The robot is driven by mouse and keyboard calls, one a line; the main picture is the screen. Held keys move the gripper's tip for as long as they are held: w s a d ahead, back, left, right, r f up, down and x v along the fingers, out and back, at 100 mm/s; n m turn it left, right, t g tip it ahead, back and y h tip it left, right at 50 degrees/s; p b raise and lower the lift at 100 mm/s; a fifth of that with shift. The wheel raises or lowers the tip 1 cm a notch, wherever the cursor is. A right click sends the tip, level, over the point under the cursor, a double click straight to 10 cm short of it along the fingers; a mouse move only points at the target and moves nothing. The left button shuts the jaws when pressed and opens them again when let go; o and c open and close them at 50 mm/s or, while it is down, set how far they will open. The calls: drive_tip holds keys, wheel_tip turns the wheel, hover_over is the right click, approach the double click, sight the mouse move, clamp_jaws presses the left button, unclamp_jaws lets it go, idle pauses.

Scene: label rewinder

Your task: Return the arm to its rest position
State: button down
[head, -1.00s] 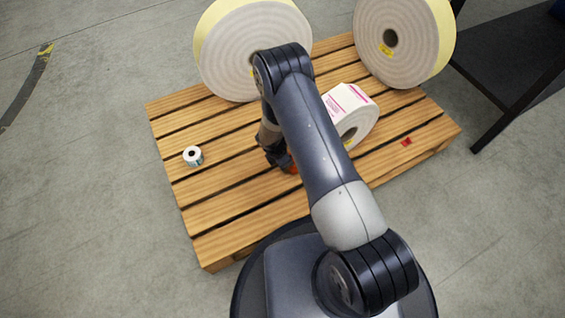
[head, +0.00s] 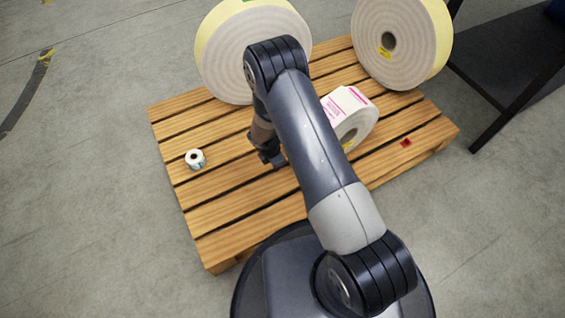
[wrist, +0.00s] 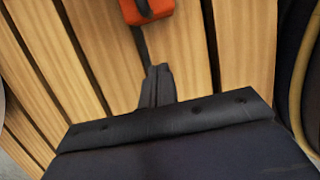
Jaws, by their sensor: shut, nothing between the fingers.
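My arm reaches forward over the wooden pallet (head: 225,206), its elbow raised in front of the left large roll. My gripper (head: 273,161) hangs low over the middle of the pallet in the head view, partly hidden by my own arm. In the wrist view my gripper (wrist: 157,72) shows with its fingers together and nothing between them, above the slats. An orange-red object with a black part (wrist: 146,10) lies on the slats just beyond the fingertips in the wrist view. In the head view my arm hides it.
Two large rolls (head: 240,55) (head: 392,45) stand at the pallet's back. A white roll with pink-printed labels (head: 350,115) stands right of my forearm. A small roll (head: 195,159) sits at the left. A small red piece (head: 405,143) lies at the right. A dark table (head: 510,70) stands at the right.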

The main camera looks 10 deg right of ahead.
drive_tip(key=p+v, duration=0.1)
drive_tip(key=v, duration=0.4)
drive_tip(key=shift+s+a+r+p, duration=0.1)
drive_tip(key=shift+r+p, duration=0.15)
drive_tip(key=shift+p, duration=0.05)
drive_tip(key=b+x, duration=0.4)
drive_tip(key=x, duration=0.7)
drive_tip(key=shift+r+b, duration=0.1)
drive_tip(key=shift+b, duration=0.2)
drive_tip(key=d, duration=0.1)
drive_tip(key=w+d+r+p, duration=0.1)
drive_tip(key=d, duration=0.1)
drive_tip(key=shift+w, duration=0.25)
drive_tip(key=shift+f, duration=0.1)
drive_tip(key=shift+s+a, duration=0.3)
drive_tip(key=shift+a, duration=0.4)
